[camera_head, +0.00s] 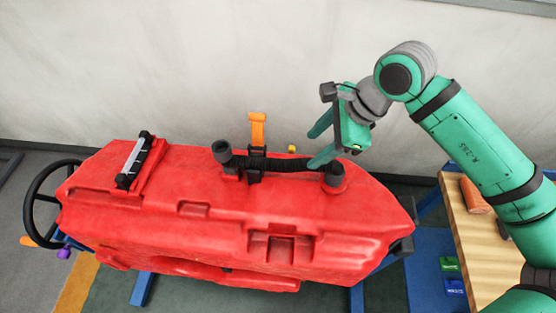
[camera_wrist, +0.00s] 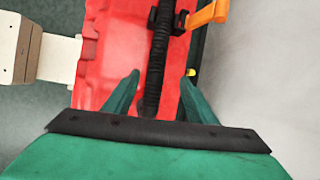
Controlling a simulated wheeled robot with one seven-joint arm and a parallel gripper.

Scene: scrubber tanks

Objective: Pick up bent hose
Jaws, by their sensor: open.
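The bent hose (camera_head: 275,164) is a black ribbed hose on top of the red tank (camera_head: 130,215), running between two dark end fittings. In the wrist view the hose (camera_wrist: 156,62) runs from the top edge down toward my gripper. My gripper (camera_head: 318,146) is green and open, above the right part of the hose near its right fitting (camera_head: 334,173). In the wrist view the two fingertips of my gripper (camera_wrist: 160,76) stand apart, with the hose between them in the picture. I cannot tell how far above the hose they are. The hose's lower end is hidden by the gripper body.
An orange strap or lever (camera_head: 257,129) stands behind the hose. A black and white part (camera_head: 134,160) sits at the tank's left. A black handwheel (camera_head: 40,205) is at far left. A wooden bench (camera_head: 476,240) stands at right. A pale wall is close behind the tank.

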